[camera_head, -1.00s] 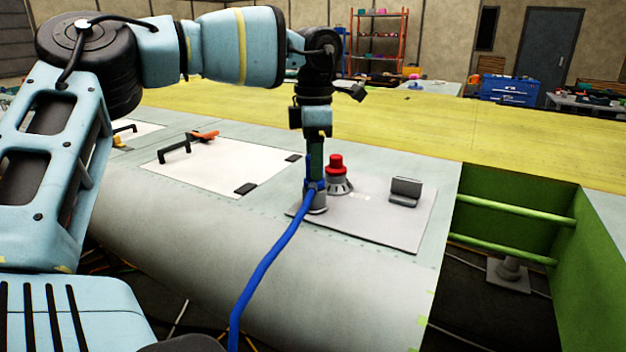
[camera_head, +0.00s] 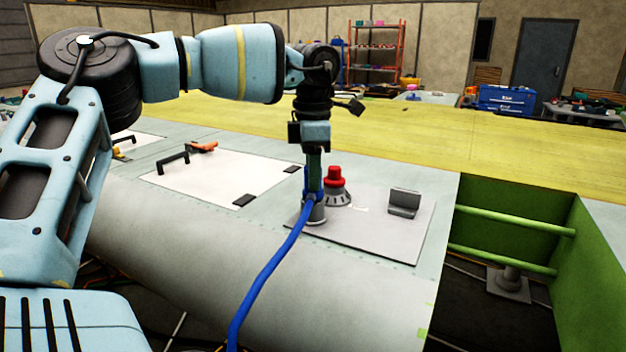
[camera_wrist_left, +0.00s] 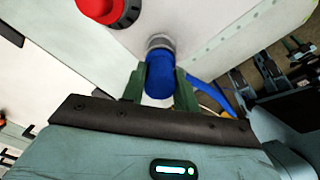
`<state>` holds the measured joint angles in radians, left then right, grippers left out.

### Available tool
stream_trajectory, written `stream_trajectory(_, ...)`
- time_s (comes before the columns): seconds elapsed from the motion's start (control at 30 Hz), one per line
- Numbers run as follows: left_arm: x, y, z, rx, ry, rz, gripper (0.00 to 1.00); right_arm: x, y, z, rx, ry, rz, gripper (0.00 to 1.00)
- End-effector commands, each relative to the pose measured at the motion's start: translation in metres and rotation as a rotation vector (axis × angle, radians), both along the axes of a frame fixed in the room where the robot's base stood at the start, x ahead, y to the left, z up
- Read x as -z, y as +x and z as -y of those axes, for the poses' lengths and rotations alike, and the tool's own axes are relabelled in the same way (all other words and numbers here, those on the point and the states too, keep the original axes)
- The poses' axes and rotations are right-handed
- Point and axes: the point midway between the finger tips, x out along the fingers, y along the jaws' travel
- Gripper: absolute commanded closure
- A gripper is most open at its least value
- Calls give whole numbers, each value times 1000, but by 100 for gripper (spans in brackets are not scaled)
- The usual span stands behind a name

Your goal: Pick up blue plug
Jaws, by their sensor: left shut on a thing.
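The blue plug (camera_wrist_left: 160,76) sits at a round grey socket (camera_wrist_left: 160,42) in the left wrist view, between the two green fingers of my left gripper (camera_wrist_left: 158,84). The gripper is shut on the plug. In the head view my left gripper (camera_head: 314,178) points straight down over the grey socket (camera_head: 315,212) on a grey plate (camera_head: 375,228). The blue cable (camera_head: 268,270) runs from the plug down over the wing's curved front edge. Whether the plug is fully seated in the socket cannot be told. My right gripper does not show.
A grey hinged cover (camera_head: 405,200) stands on the plate's right. A white panel with a black handle (camera_head: 173,160) lies left. An open green bay (camera_head: 520,215) is at right.

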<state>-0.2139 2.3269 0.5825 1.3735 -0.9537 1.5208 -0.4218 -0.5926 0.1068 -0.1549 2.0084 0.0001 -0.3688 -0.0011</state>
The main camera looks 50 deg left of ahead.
Motion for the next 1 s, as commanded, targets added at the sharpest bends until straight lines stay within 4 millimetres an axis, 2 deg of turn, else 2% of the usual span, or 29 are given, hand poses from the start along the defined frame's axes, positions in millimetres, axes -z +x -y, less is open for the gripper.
stream_trajectory(0.17,-12,1,0,-1,1,5,92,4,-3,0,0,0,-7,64)
stream_trajectory(0.37,-35,1,0,-1,2,4,92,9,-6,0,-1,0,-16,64)
stream_trajectory(0.63,-37,-20,35,6,2,1,92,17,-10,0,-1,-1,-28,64)
stream_trajectory(1.0,-44,-64,106,4,1,0,92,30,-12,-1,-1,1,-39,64)
